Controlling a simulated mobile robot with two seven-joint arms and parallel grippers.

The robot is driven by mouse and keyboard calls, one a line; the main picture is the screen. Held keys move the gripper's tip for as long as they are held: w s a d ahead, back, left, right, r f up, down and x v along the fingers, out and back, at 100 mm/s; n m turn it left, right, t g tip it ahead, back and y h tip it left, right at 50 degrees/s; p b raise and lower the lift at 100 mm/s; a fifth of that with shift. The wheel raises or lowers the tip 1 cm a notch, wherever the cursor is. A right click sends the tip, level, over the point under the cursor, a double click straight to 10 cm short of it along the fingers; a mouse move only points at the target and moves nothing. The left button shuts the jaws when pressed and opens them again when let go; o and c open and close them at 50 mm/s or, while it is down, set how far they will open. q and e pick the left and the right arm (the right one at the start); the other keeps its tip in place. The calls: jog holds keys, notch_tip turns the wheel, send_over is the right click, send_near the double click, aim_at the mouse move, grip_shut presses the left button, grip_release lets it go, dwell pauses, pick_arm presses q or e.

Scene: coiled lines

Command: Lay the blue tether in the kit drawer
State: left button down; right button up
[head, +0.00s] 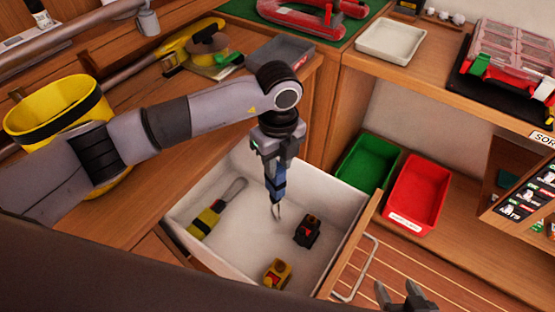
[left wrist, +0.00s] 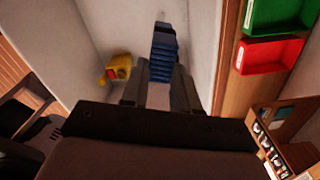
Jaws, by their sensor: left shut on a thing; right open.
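The blue tether (head: 279,181) is a bundled blue line with a thin metal end hanging below it. My left gripper (head: 278,160) is shut on it and points down over the open kit drawer (head: 328,249). The tether (left wrist: 162,50) also shows between the fingers of my left gripper (left wrist: 158,90) in the left wrist view. The tether hangs upright above or inside the white drawer; whether its tip touches the floor is unclear. My right gripper (head: 406,298) is open at the bottom edge of the head view, right of the drawer.
The drawer holds a yellow-black handled tool (head: 205,221), a dark block with red (head: 307,231) and a yellow block (head: 277,273). Its middle floor is partly clear. A green bin (head: 367,165) and a red bin (head: 417,194) stand to its right. A yellow bucket (head: 57,106) is left.

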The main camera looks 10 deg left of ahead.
pick_arm(q)
jog(key=c, duration=0.8)
grip_release()
jog(key=shift+f, duration=0.1)
jog(key=shift+c, duration=0.2)
jog(key=shift+r, duration=0.3)
notch_tip(320, 180, up, 12)
jog(key=b, duration=0.1)
jog(key=shift+s+f, duration=0.1)
jog(key=shift+f, duration=0.05)
